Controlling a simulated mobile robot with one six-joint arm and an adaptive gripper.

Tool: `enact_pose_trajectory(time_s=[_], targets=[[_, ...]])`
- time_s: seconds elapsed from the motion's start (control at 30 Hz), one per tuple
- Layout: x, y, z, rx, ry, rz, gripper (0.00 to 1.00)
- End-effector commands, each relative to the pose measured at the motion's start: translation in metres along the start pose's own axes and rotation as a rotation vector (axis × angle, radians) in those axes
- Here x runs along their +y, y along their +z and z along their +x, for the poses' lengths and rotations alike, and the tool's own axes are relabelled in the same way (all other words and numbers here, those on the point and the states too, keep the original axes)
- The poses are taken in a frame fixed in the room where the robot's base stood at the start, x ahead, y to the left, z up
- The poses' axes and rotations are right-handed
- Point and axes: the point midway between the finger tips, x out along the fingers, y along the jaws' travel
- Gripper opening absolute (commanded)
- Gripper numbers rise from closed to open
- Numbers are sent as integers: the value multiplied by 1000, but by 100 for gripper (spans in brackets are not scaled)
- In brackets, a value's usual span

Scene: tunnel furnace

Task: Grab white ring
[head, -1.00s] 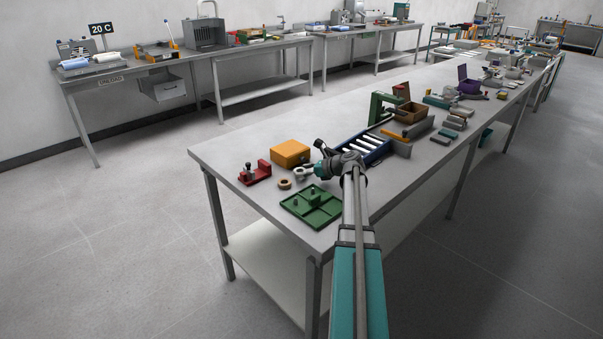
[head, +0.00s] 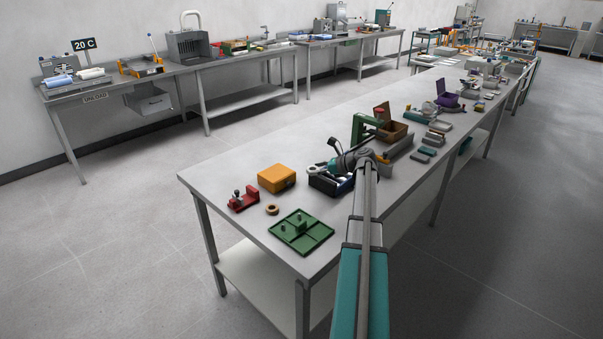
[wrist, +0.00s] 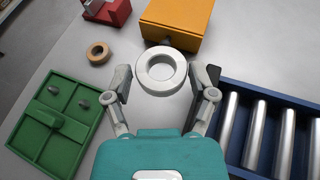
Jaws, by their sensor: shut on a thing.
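In the wrist view, the white ring (wrist: 161,88) sits between the two fingers of my gripper (wrist: 160,84), which is shut on it. In the head view, the white ring (head: 317,170) shows at the tip of my gripper (head: 320,168), next to the orange box and in front of the blue roller tray. It appears raised above the table, but the exact height is hard to tell. Part of my gripper is hidden behind my own wrist in the head view.
A tan ring (head: 272,209), a green divided tray (head: 274,236), a red fixture (head: 243,198) and an orange box (head: 276,178) stand around. The blue roller tray (wrist: 233,85) lies at the right in the wrist view. Bare tabletop shows between them.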

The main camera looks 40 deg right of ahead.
Motion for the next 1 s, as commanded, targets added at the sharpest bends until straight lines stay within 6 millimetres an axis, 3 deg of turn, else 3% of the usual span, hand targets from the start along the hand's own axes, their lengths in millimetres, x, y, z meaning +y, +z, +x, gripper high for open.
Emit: enact_pose_trajectory(time_s=[0.1, 0.33, 1.0], targets=[[-12, 4, -17, 0, -1, 0, 29], [-22, 5, -33, 0, 1, -1, 29], [-24, 4, -36, 0, 1, -1, 29]])
